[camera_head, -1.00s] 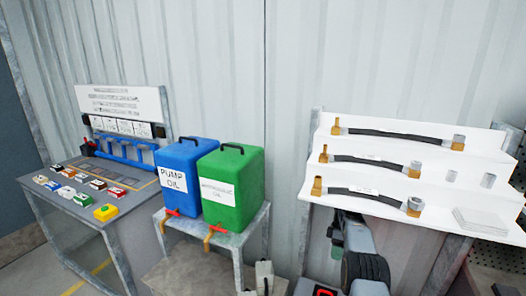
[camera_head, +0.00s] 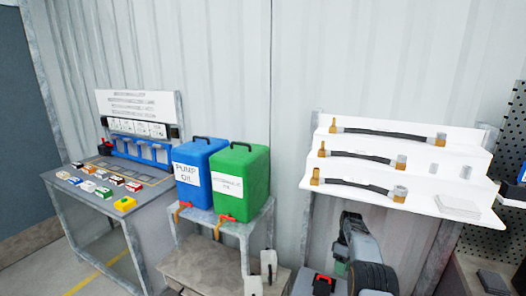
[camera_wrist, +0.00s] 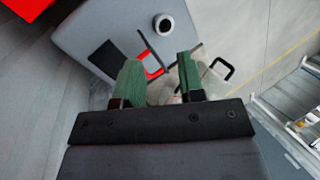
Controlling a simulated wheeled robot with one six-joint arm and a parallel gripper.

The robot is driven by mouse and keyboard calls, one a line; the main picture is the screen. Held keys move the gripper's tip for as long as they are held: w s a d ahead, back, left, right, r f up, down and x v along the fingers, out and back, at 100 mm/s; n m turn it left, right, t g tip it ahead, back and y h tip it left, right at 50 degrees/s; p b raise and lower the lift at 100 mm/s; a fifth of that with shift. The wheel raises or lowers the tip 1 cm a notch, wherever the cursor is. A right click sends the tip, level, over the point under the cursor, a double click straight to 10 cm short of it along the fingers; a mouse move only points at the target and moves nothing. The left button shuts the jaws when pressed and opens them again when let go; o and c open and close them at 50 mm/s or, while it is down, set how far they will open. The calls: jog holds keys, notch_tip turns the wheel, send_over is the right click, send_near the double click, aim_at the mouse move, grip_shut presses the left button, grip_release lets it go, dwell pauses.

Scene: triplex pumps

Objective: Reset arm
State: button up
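My gripper (camera_wrist: 160,82) shows in the wrist view with its two green fingers apart and nothing between them. It points down over a grey surface with a red-edged black handle, which may be part of my own body. In the head view my arm (camera_head: 371,277) is folded at the bottom, right of centre, in front of the white hose rack.
A white stepped rack (camera_head: 455,181) holds several black hoses with brass ends. Blue (camera_head: 188,190) and green (camera_head: 232,201) oil containers stand on a metal stand. A bench (camera_head: 100,215) with small coloured boxes is at left. A dark perforated panel (camera_head: 490,225) is at right.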

jog(key=s+a+r+m+t, duration=0.2)
jog(key=s+a+r+m, duration=0.1)
jog(key=s+r, duration=0.4)
jog(key=s+a+r+m+t+h, duration=0.1)
jog(key=s+a+r+m+t, duration=0.2)
jog(key=s, duration=1.1)
jog(key=s+a+r+m+t, duration=0.2)
jog(key=s+a+r+m, duration=0.1)
jog(key=s+a+r, duration=0.4)
jog(key=s+r, duration=0.3)
jog(key=r, duration=0.2)
jog(key=shift+s+a+t+h, duration=0.2)
jog(key=shift+t+h, duration=0.2)
